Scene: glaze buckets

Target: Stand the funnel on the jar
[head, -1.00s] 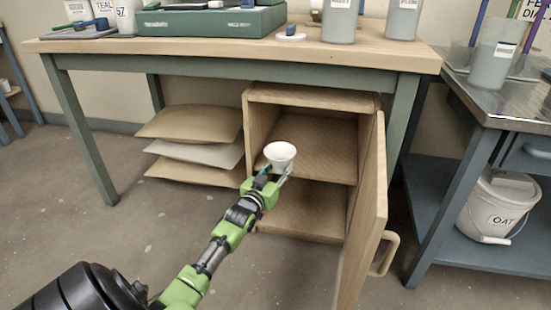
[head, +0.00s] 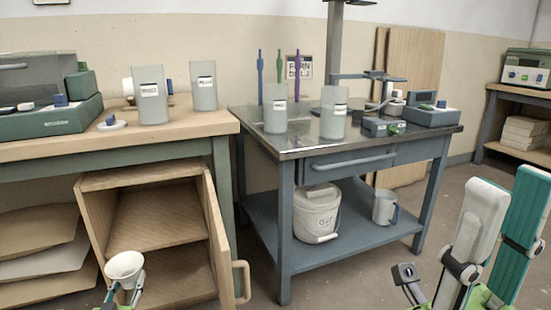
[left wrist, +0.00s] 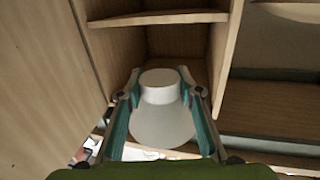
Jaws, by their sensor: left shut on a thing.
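My left gripper (head: 124,284) is shut on the white funnel (head: 124,265), whose wide mouth faces up, in front of the open cabinet. In the left wrist view the funnel (left wrist: 163,122) sits between the two teal fingers. Two grey-green labelled jars stand on the wooden bench, one nearer (head: 150,98) and one farther (head: 203,88). Two more stand on the metal-topped table, a left one (head: 275,112) and a right one (head: 333,115). The labels are too small to read surely. My right gripper (head: 509,190) is close to the camera at right, its fingers apart and empty.
The cabinet door (head: 218,235) stands open under the bench. The metal-topped table (head: 300,150) carries tools at the back and a scale-like device (head: 432,115). A lidded white bucket (head: 316,212) and a jug (head: 385,207) are on its lower shelf. Floor shows in front.

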